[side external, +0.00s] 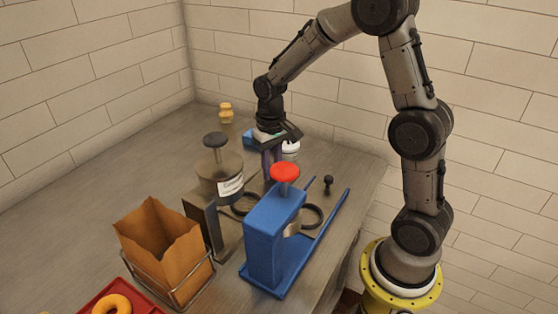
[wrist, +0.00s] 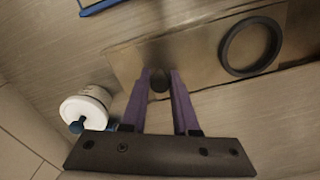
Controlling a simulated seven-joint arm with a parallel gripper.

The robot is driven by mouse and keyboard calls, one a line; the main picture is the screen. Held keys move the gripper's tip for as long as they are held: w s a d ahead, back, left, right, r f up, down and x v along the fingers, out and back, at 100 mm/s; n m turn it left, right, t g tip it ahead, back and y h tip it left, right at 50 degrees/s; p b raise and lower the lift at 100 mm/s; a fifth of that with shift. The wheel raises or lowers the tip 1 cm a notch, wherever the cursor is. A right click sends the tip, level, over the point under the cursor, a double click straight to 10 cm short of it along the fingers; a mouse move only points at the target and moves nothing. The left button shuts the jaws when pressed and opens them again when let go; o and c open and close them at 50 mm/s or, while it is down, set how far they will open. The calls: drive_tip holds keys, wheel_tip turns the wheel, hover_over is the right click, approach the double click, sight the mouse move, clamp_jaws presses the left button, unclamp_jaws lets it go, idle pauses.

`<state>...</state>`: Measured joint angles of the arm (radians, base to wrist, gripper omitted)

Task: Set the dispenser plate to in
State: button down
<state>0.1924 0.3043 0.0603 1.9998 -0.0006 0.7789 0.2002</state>
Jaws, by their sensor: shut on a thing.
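My gripper (wrist: 160,78) has its two purple fingers closed around a small dark knob (wrist: 159,85) in the wrist view. The knob is at the near part of a flat metal plate (wrist: 190,50), and a black ring (wrist: 251,47) lies farther right on it. In the side view my gripper (side external: 271,170) points down behind the dispenser, whose labelled metal hopper (side external: 218,172) has a dark top knob. Part of a black ring (side external: 244,204) shows beside the dispenser's stand. The fingertips and the held knob are mostly hidden there.
A blue press (side external: 272,240) with a red knob stands in front, with its own ring and a separate black knob (side external: 328,184). A white-lidded jar (wrist: 84,112) is close left of my fingers. A paper bag (side external: 162,245) in a wire holder and a red tray (side external: 140,303) are at front left.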

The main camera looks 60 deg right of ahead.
sight(257, 194)
drive_tip(key=a, duration=0.7)
drive_tip(key=shift+a, duration=0.1)
drive_tip(key=shift+r, duration=0.1)
drive_tip(key=c, duration=0.7)
unclamp_jaws()
wheel_tip(257, 194, up, 14)
drive_tip(key=shift+f, duration=0.15)
